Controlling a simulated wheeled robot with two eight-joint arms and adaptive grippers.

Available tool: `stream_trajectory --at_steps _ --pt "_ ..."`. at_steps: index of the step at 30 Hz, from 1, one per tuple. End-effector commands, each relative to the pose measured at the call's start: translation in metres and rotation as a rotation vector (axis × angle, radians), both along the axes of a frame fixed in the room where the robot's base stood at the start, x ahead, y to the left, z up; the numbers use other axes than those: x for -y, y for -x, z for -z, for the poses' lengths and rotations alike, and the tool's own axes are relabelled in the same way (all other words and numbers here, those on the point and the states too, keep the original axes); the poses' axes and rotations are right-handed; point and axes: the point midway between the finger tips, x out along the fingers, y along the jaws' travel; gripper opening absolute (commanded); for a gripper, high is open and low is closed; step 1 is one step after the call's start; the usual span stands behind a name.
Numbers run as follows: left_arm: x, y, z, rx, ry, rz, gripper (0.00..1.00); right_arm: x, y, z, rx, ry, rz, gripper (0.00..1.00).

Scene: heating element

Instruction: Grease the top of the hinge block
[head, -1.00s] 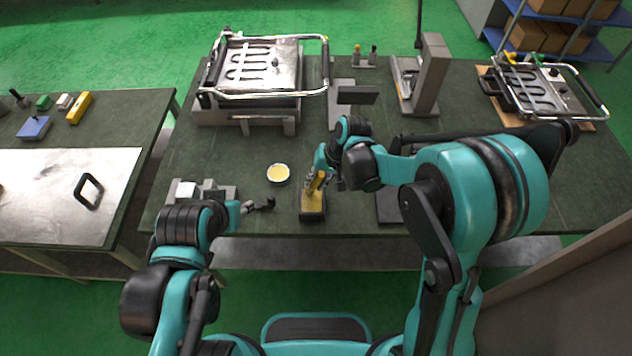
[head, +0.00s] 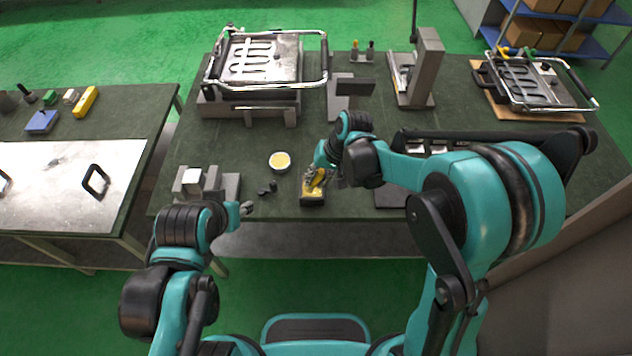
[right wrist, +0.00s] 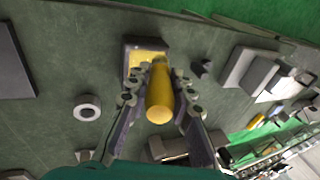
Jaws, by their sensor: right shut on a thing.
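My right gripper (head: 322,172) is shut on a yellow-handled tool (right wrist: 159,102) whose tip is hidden. In the right wrist view, the gripper (right wrist: 157,98) hangs over or beside a dark block with a yellow top (right wrist: 147,58). This block (head: 313,193) stands near the table's front edge in the head view; whether the tool touches it is unclear. A small round dish of yellow grease (head: 279,161) sits to its left. I cannot tell which block is the hinge block. My left gripper (head: 246,209) is low at the front edge, apparently empty; its jaws are too small to judge.
A metal heating tray (head: 262,62) stands at the back left, a grey upright fixture (head: 427,68) at the back. Another metal frame (head: 540,82) lies at the right.

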Motion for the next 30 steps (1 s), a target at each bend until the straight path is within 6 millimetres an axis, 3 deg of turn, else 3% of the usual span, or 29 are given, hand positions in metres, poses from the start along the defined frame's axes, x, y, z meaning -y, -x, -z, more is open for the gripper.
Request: stream_trajectory --at_steps 15,30 --pt "0.000 0.000 -0.034 0.000 0.000 0.000 0.42 0.001 -0.007 -0.047 0.000 0.000 0.002 0.00" --pt "0.000 0.000 -0.034 0.000 0.000 0.000 0.42 0.001 -0.008 -0.048 0.000 0.000 0.002 0.00"
